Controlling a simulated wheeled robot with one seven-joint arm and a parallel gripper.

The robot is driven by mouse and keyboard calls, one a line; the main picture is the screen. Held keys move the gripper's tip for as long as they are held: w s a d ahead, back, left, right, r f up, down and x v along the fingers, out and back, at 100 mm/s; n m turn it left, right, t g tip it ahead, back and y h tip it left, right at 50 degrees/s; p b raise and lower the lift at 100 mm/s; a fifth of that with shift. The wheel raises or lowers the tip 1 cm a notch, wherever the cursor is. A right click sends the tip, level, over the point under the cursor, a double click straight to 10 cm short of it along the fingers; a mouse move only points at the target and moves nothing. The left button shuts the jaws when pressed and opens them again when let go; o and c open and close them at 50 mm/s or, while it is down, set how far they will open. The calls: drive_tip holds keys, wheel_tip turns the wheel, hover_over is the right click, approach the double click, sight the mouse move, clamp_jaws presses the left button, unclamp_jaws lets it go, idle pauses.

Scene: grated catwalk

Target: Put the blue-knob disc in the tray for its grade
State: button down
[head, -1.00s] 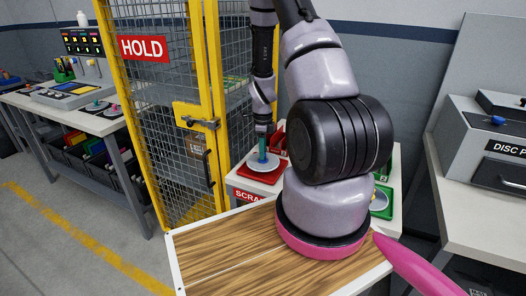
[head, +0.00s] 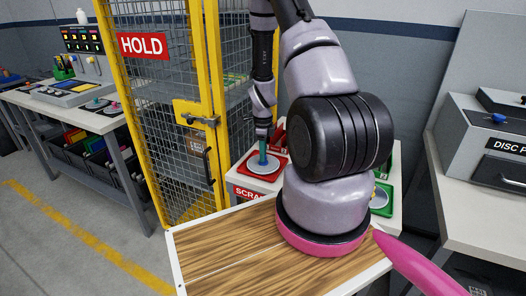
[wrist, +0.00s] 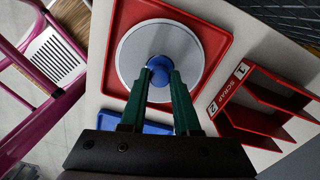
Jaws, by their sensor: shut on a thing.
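The blue-knob disc is a pale grey plate (wrist: 133,50) with a blue knob (wrist: 160,70) at its middle. My gripper (wrist: 160,82) has its green fingers shut on the knob. In the wrist view the disc lies inside the rim of the red tray (wrist: 226,32); whether it rests on the floor of the tray is hard to tell. In the head view the disc (head: 264,169) shows at the red tray (head: 245,172), behind a SCRAP label (head: 247,193), with my gripper (head: 263,155) upright above it.
A red SCRAP rack (wrist: 262,105) stands beside the red tray. Part of a blue tray (wrist: 150,127) shows under my fingers. A green tray (head: 384,203) is at the right, partly hidden by my arm. A yellow mesh cage (head: 160,110) stands close on the left.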

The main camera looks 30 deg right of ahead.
drive_tip(key=shift+f, duration=0.2)
drive_tip(key=shift+c, duration=0.8)
unclamp_jaws()
drive_tip(key=shift+r, duration=0.15)
drive_tip(key=shift+r, duration=3.9)
